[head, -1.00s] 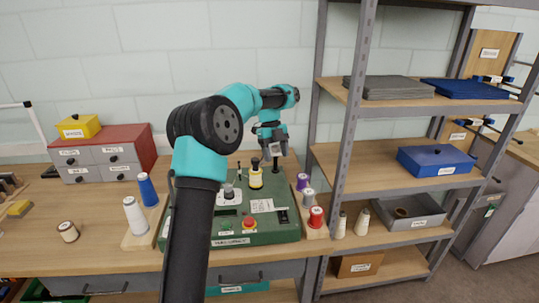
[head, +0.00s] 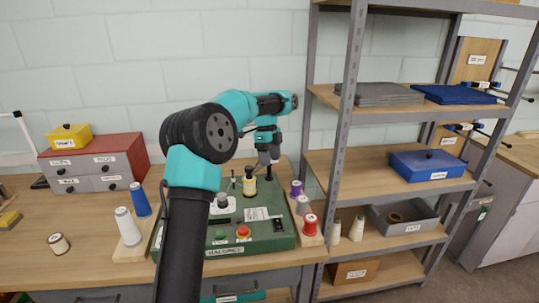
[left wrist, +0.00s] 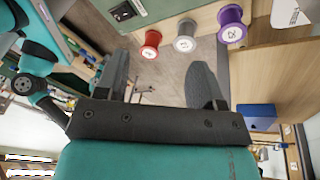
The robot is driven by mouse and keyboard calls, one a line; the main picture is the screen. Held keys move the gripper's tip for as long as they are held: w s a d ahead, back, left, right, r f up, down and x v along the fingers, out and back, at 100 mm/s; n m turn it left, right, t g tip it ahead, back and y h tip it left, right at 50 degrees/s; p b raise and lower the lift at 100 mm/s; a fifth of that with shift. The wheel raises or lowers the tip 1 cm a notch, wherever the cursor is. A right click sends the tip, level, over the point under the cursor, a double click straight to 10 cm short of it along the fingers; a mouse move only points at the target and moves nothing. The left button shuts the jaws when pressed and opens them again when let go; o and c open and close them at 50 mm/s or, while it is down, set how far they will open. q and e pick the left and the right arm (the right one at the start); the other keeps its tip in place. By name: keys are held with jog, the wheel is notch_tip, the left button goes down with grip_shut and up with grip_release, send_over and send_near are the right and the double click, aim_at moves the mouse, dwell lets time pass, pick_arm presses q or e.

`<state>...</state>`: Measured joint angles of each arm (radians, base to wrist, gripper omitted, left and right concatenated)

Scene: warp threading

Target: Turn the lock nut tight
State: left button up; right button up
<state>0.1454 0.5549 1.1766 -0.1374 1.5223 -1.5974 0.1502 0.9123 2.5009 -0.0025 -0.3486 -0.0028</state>
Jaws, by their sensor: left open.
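The green machine box (head: 225,242) stands on the bench. A yellow-banded spool (head: 249,186) stands upright on it with a dark cap on top. I cannot make out a lock nut for certain; the dark cap may be it. My left gripper (head: 268,158) points down just right of the spool, over the back right part of the box. In the left wrist view my left gripper (left wrist: 162,85) is open, its two dark fingers apart with nothing between them. The spool is not seen in that view. My right gripper is not seen.
Red (head: 310,225), grey (head: 303,205) and purple (head: 296,188) spools stand right of the box. White (head: 128,227) and blue (head: 140,200) cones stand left of it. A red button (head: 243,232) is on the box front. The shelf rack (head: 340,130) stands close on the right.

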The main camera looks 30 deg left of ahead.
pick_arm(q)
jog(key=w+a+r+n+t+y, duration=0.1)
jog(key=w+r+n+y, duration=0.2)
jog(key=n, duration=1.2)
jog(key=w+r+n+t+y, duration=0.2)
jog(key=w+r+n, duration=0.3)
jog(key=n, duration=1)
jog(key=shift+w+a+r+y, duration=0.2)
jog(key=shift+a+r+y, duration=0.2)
jog(key=shift+r+y, duration=0.55)
jog(key=shift+f, duration=0.1)
jog(key=x, duration=1.7)
jog(key=shift+w+d+f, duration=0.1)
jog(key=shift+w, duration=0.15)
jog(key=shift+c, duration=0.3)
